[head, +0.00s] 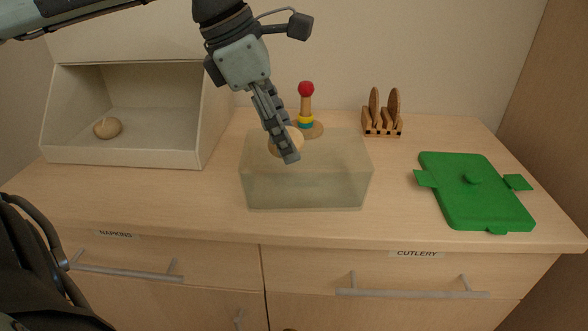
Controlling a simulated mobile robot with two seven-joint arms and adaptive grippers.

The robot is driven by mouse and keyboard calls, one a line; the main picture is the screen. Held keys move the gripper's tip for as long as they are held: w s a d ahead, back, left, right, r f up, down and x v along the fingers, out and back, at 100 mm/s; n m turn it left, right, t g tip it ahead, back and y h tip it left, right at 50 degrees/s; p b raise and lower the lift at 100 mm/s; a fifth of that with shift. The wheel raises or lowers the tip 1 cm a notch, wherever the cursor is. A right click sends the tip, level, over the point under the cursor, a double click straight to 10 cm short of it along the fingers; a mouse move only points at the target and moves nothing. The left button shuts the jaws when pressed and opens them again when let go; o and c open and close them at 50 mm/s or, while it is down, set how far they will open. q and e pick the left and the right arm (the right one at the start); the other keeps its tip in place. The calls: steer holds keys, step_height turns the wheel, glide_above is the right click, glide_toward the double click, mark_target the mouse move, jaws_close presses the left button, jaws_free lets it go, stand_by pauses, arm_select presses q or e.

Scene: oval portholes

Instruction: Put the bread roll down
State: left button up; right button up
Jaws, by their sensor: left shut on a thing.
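My left gripper (288,152) comes down from the top over the left part of a clear container (310,190). It is shut on a light tan bread roll (281,147), which shows partly behind the fingers at the level of the container's rim. I cannot tell whether the roll touches the container. Another roll (108,128) lies in the open bread bin (120,155) at the left of the counter. The green lid (474,195) with clips lies flat at the right. My right gripper is not in view.
Behind the container stands a wooden post with a red ball top (306,89) and coloured rings. A wooden rack with upright pieces (382,122) stands at the back. The counter (400,222) is clear between container and lid. Drawers with handles (412,293) are below.

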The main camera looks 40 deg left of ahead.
mark_target(284, 167)
arm_select(q)
step_height(284, 167, down, 6)
steer(key=shift+f, duration=0.15)
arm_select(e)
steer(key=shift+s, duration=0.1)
arm_select(q)
steer(key=shift+f, duration=0.1)
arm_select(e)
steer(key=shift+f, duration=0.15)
arm_select(q)
steer(key=o, duration=0.9)
steer(key=shift+c, duration=0.2)
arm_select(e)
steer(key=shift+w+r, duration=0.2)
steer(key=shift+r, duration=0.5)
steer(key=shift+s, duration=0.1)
